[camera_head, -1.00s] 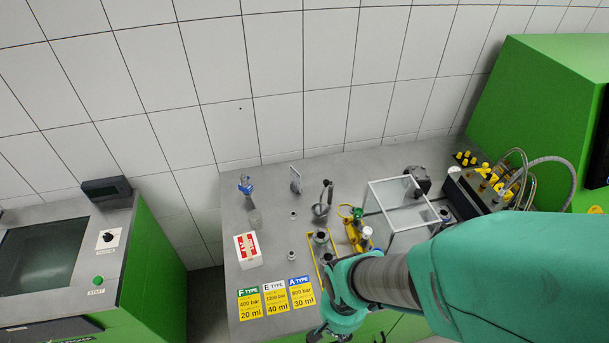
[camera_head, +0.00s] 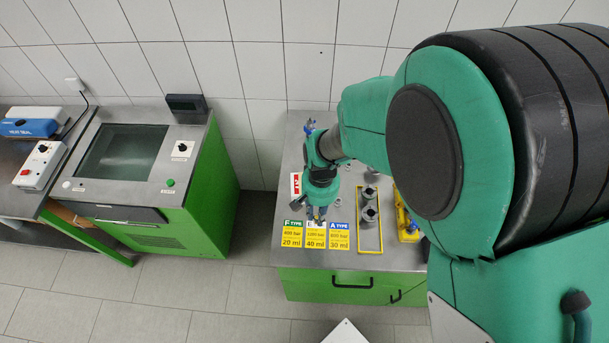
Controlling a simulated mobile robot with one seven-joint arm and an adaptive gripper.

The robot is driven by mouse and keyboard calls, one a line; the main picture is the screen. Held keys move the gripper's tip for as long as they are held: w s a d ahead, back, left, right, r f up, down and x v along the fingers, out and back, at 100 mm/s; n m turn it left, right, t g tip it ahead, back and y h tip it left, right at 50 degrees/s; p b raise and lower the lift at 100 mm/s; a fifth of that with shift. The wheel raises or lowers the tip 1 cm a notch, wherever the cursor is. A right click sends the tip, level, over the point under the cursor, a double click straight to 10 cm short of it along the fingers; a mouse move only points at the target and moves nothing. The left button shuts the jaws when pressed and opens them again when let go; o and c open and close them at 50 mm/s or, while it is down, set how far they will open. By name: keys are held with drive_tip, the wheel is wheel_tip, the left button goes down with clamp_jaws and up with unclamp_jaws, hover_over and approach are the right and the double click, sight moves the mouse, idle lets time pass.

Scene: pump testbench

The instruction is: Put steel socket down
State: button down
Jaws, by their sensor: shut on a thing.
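My gripper (camera_head: 317,217) points down over the grey bench top, at the upper edge of the yellow E TYPE label (camera_head: 315,239). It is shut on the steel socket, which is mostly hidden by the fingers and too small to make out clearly. I cannot tell whether the socket touches the bench. The F TYPE label (camera_head: 292,239) lies to the left and the A TYPE label (camera_head: 339,238) to the right.
A yellow tool or fitting (camera_head: 408,228) lies further right. A red-and-white box (camera_head: 295,185) is partly hidden behind my gripper. My arm covers much of the bench.

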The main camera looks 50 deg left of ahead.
drive_tip(key=shift+s+a, duration=0.15)
drive_tip(key=shift+a, duration=0.85)
drive_tip(key=w+a+p, duration=0.1)
drive_tip(key=w+a, duration=0.1)
drive_tip(key=a, duration=0.2)
drive_tip(key=w+a+f+p, duration=0.1)
drive_tip(key=w+a, duration=0.2)
drive_tip(key=a, duration=0.2)
drive_tip(key=w+a, duration=0.2)
drive_tip(key=a, duration=0.3)
drive_tip(key=shift+w+f+p, duration=0.2)
drive_tip(key=shift+w+p, duration=0.1)
drive_tip(key=shift+p, duration=0.1)
drive_tip(key=shift+f, duration=0.1)
drive_tip(key=shift+f+p, duration=0.45)
drive_tip(key=shift+f, duration=1.2)
drive_tip(key=shift+f, duration=0.2)
